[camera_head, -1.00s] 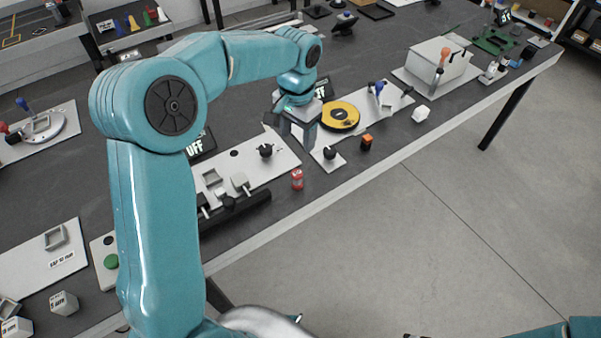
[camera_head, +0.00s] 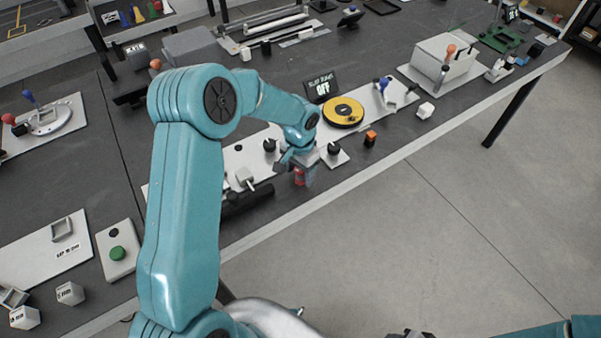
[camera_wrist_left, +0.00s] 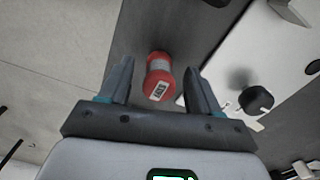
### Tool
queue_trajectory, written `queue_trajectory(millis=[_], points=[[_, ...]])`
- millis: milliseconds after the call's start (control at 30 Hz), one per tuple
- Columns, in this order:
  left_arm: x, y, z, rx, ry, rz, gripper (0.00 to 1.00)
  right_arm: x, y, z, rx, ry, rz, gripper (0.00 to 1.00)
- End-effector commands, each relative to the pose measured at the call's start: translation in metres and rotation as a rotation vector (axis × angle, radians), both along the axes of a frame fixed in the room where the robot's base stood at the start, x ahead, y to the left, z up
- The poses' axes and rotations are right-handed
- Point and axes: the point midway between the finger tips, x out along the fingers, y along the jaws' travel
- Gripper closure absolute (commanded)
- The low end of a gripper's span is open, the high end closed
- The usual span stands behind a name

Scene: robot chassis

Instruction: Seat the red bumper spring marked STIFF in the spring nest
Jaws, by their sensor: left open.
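The red spring (camera_head: 299,178) stands on the dark bench near its front edge, partly hidden by my left gripper (camera_head: 303,170) in the head view. In the left wrist view the red spring (camera_wrist_left: 158,66) carries a pale label with dark lettering, apparently STIFF. My left gripper (camera_wrist_left: 158,78) is open, one finger on each side of the spring with gaps showing. I cannot tell which part is the spring nest. Dark parts at the bottom edge, apparently my right gripper (camera_head: 410,333), are cut off.
A white plate with a black knob (camera_wrist_left: 256,99) lies close beside the spring. A dark bar (camera_head: 246,201) lies to its left. An orange-topped block (camera_head: 370,138), a yellow disc (camera_head: 343,112) and a small knob plate (camera_head: 335,154) are to the right.

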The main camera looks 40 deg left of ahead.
Motion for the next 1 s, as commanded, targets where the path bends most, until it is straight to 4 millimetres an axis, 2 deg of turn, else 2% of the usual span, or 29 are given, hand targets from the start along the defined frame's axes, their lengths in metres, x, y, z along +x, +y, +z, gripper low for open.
queue_trajectory(millis=[200, 267, 400, 767, 867, 1000], points=[[0.001, 0.000, -0.001, 0.000, -0.002, 0.000, 0.37, 0.000, 0.000, 0.000, 0.000, 0.000, 0.000, 0.57], [0.001, 0.000, -0.001, 0.000, -0.001, 0.000, 0.53, 0.000, 0.000, 0.000, 0.000, 0.000, 0.000, 0.57], [0.001, 0.000, -0.001, 0.000, -0.001, -0.001, 0.98, 0.000, 0.000, 0.000, 0.000, 0.000, 0.000, 0.57], [0.001, 0.000, 0.003, 0.001, -0.002, -0.001, 0.98, 0.000, 0.000, 0.000, 0.000, 0.000, 0.000, 0.57], [0.001, 0.000, 0.012, 0.000, -0.005, -0.001, 0.98, 0.000, 0.000, -0.001, 0.000, 0.000, 0.000, 0.57], [0.002, 0.000, 0.038, 0.001, -0.007, 0.000, 0.98, 0.000, 0.000, -0.003, 0.000, 0.000, 0.000, 0.57]])
